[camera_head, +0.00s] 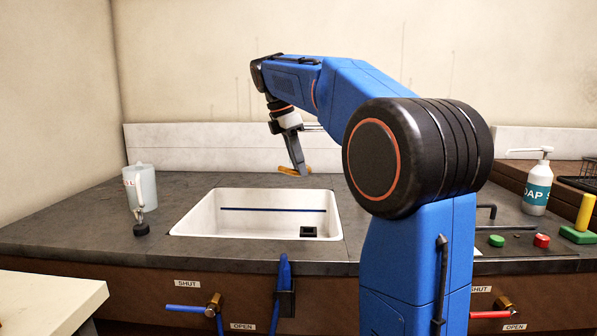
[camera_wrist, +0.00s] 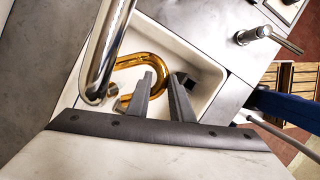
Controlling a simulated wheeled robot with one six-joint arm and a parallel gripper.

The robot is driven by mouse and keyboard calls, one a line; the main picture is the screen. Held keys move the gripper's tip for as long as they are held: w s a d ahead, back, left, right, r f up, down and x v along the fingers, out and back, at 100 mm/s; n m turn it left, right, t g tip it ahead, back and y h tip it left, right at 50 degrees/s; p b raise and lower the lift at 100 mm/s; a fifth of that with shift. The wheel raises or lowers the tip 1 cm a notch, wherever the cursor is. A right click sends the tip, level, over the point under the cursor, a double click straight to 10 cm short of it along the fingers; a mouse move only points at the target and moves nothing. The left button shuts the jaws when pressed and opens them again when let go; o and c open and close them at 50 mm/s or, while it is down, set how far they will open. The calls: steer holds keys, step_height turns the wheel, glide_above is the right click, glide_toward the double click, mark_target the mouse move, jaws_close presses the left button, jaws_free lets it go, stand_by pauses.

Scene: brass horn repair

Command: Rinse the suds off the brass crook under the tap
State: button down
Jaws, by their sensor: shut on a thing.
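The brass crook (camera_head: 287,171) is a golden bent tube held in my gripper (camera_head: 300,172), above the back of the white sink (camera_head: 190,222). In the wrist view the crook (camera_wrist: 152,62) curves beyond the fingertips of my gripper (camera_wrist: 161,78), with the sink beneath. A chrome pipe that looks like the tap spout (camera_wrist: 107,48) is close beside the crook in that view; I cannot tell whether they touch. I make out no suds and no running water. The blue lever (camera_head: 187,309) lies level by a SHUT label, as does the red lever (camera_head: 489,315).
A pale jug (camera_head: 146,188) stands left of the sink, with a small dark-based item (camera_head: 141,229) before it. A soap pump bottle (camera_head: 537,192), a green knob (camera_head: 497,241) and a red knob (camera_head: 542,240) are at right. A blue handle (camera_head: 284,272) rises at the sink's front.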

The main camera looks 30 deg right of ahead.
steer(key=s+d, duration=0.2)
steer(key=s, duration=0.5)
steer(key=shift+s+d, duration=0.2)
steer(key=shift+s, duration=0.1)
stand_by(0.4)
stand_by(1.3)
steer(key=s+d+r, duration=0.1)
steer(key=s+r, duration=0.3)
steer(key=shift+s+d, duration=0.25)
steer(key=shift+s, duration=0.15)
